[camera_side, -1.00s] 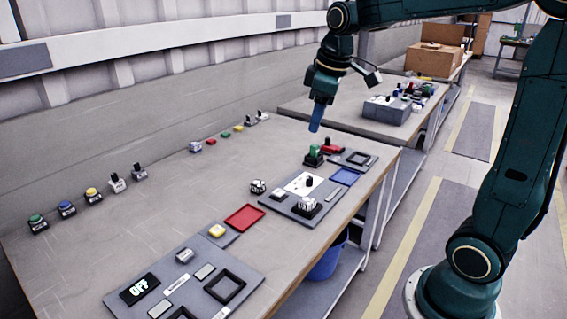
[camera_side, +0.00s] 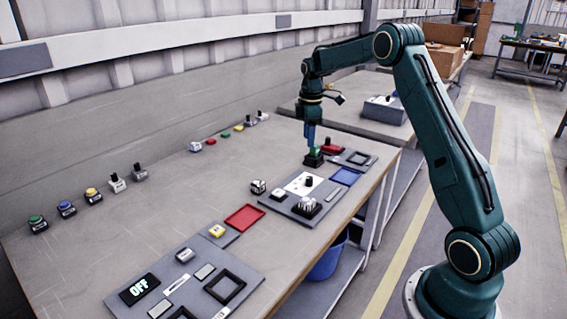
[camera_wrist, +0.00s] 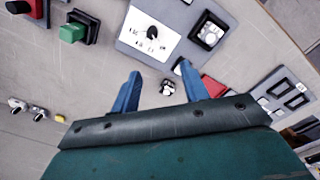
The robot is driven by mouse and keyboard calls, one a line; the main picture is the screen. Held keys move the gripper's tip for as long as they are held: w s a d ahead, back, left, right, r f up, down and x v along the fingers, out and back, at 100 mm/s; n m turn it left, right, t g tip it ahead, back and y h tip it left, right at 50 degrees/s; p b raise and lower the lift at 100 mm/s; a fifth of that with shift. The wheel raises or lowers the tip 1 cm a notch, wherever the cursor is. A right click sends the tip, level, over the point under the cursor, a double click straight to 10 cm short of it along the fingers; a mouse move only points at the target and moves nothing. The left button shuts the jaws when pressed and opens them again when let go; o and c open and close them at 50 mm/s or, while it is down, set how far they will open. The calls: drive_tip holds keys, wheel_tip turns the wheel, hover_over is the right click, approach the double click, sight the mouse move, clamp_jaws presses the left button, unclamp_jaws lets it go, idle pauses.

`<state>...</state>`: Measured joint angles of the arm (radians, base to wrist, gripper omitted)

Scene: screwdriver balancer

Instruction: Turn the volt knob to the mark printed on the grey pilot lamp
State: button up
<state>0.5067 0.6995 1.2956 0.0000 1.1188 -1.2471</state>
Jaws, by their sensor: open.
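The volt knob (camera_side: 309,182) is a small black knob on a white dial plate on a grey panel. It shows larger in the wrist view (camera_wrist: 152,32), with dial marks too small to read and its pointer direction unclear. A pale grey lamp in a black square base, likely the pilot lamp (camera_side: 307,204), stands on the same panel; it also shows in the wrist view (camera_wrist: 210,34). I cannot read a mark on it. My gripper (camera_side: 310,148) points down beyond the panel, overlapping the green switch in the side view. Its blue fingers (camera_wrist: 160,82) are apart and empty.
A green switch (camera_wrist: 73,32) and a red one (camera_side: 332,146) stand behind the panel. A small black-and-white piece (camera_side: 258,187) lies beside it. A red tray (camera_side: 245,218), a blue tray (camera_side: 346,177) and an OFF display panel (camera_side: 215,283) are nearby.

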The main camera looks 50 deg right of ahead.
sight(309, 177)
drive_tip(key=d+f, duration=0.2)
drive_tip(key=f, duration=0.1)
drive_tip(key=shift+w+d+n, duration=0.2)
drive_tip(key=shift+n, duration=0.1)
drive_tip(key=shift+f, duration=0.1)
wheel_tip(309, 177, down, 13)
drive_tip(key=shift+f, duration=0.2)
idle(0.4)
clamp_jaws()
